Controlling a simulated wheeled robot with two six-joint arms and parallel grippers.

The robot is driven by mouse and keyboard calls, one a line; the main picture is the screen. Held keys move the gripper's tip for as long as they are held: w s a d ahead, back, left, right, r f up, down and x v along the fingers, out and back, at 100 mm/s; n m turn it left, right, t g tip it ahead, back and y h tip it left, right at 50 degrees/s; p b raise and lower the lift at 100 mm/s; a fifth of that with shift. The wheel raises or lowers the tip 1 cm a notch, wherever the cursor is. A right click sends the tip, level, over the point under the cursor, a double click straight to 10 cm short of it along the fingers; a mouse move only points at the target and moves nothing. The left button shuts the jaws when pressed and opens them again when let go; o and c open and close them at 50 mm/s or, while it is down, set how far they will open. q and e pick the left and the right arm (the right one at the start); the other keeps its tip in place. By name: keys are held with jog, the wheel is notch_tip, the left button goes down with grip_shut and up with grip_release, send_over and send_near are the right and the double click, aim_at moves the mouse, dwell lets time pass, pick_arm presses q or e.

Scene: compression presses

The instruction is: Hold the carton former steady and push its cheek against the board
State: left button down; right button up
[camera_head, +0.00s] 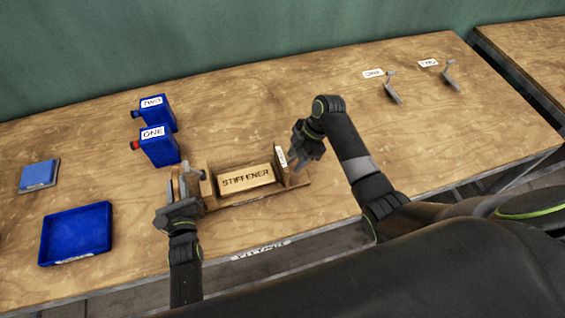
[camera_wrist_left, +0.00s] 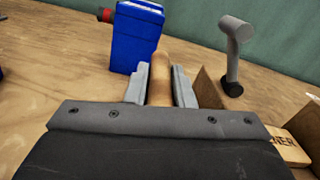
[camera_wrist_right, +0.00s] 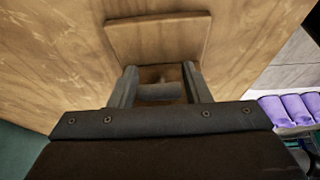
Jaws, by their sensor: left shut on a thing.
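The carton former (camera_head: 240,200) is a wooden frame on the table with a STIFFENER block (camera_head: 245,179) in its middle. The block also shows in the left wrist view (camera_wrist_left: 290,147). My left gripper (camera_head: 186,187) is shut on an upright wooden grip (camera_wrist_left: 160,78) at the former's left end. The cheek (camera_head: 283,158), a small labelled upright piece, stands at the right end. My right gripper (camera_head: 297,155) is just right of the cheek. In the right wrist view its fingers are apart (camera_wrist_right: 159,88), with a grey cylindrical part between them; contact cannot be told.
Blue containers marked ONE (camera_head: 159,147) and TWO (camera_head: 156,114) stand behind my left gripper. A blue tray (camera_head: 75,232) and a blue block (camera_head: 39,175) lie left.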

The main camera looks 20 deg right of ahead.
jog(key=c, duration=0.8)
jog(key=shift+a, duration=1.35)
jog(key=o, duration=1.2)
jog(key=shift+d, duration=0.1)
jog(key=shift+r, duration=0.1)
jog(key=v, duration=1.2)
